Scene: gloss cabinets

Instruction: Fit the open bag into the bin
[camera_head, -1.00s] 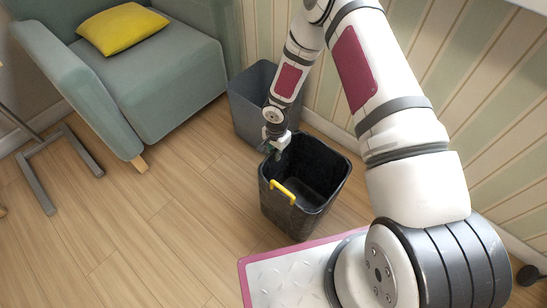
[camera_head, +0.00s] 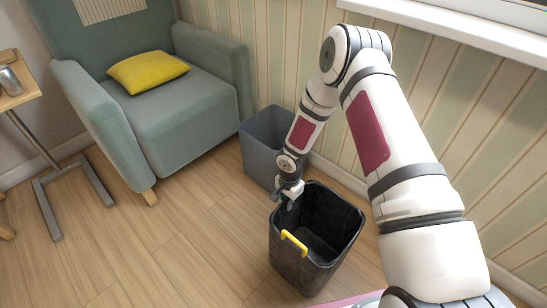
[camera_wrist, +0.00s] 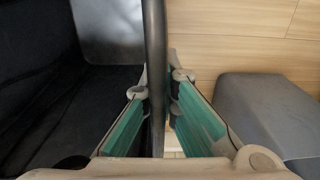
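The open bag (camera_head: 287,258) is black, stiff-walled and upright, with a yellow handle (camera_head: 294,242) on its near left side. The bin (camera_head: 262,150) is grey and open-topped; it stands behind the bag, near the wall. My gripper (camera_head: 289,194) is at the bag's back left rim. In the wrist view, my gripper's green-padded fingers (camera_wrist: 160,88) stand on either side of the bag's dark rim (camera_wrist: 154,40). A narrow gap shows between the rim and the right finger. The bag's underside is hidden, so I cannot tell whether it touches the floor.
A green armchair (camera_head: 190,112) with a yellow cushion (camera_head: 148,72) stands at the left. A small side table (camera_head: 12,95) is at the far left. The striped wall (camera_head: 280,60) closes off the back and right. The wooden floor (camera_head: 185,240) left of the bag is clear.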

